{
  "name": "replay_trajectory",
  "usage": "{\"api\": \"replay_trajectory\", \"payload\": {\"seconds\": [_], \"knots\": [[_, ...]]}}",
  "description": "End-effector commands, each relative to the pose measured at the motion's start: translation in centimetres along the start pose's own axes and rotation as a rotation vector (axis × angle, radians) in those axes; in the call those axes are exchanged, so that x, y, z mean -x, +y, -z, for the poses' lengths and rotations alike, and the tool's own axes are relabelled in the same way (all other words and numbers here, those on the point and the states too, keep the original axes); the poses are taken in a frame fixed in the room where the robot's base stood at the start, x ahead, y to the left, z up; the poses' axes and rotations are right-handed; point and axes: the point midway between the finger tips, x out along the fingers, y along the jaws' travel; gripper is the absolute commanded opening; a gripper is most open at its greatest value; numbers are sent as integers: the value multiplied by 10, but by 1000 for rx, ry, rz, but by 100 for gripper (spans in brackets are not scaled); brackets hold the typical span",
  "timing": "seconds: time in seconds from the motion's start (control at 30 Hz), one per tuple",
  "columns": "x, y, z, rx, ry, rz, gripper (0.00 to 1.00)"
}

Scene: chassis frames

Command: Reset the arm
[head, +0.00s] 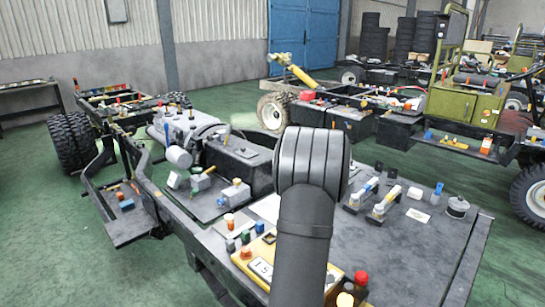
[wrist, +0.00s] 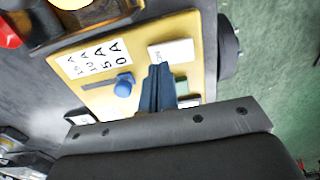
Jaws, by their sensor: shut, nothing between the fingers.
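My gripper (wrist: 158,88) shows in the wrist view as two dark blue fingers pressed together, with nothing between them. It is over a yellow panel (wrist: 190,50). The panel carries a blue knob (wrist: 123,85), a white label with printed ratings (wrist: 97,62) and a small white tag (wrist: 171,52). I cannot tell whether the fingertips touch the panel. A pale green part (wrist: 181,86) shows beside the fingers. In the head view my dark arm stands in front and hides my gripper; part of the yellow panel (head: 252,264) shows left of the arm.
A dark chassis deck (head: 440,235) surrounds the panel, with small coloured parts and metal clamps (head: 385,203) on it. A red-capped bottle (head: 360,284) stands close right of my arm. An engine (head: 185,135) is farther left. Green floor (head: 40,240) is open at left.

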Motion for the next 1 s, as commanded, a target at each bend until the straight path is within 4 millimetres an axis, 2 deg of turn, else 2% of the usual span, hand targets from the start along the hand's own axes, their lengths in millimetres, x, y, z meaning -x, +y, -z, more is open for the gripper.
{"api": "replay_trajectory", "payload": {"seconds": [0.3, 1.0], "knots": [[61, 1, 0, 0, 2, -4, 0], [183, -28, 10, 11, 0, -74, 0]]}}
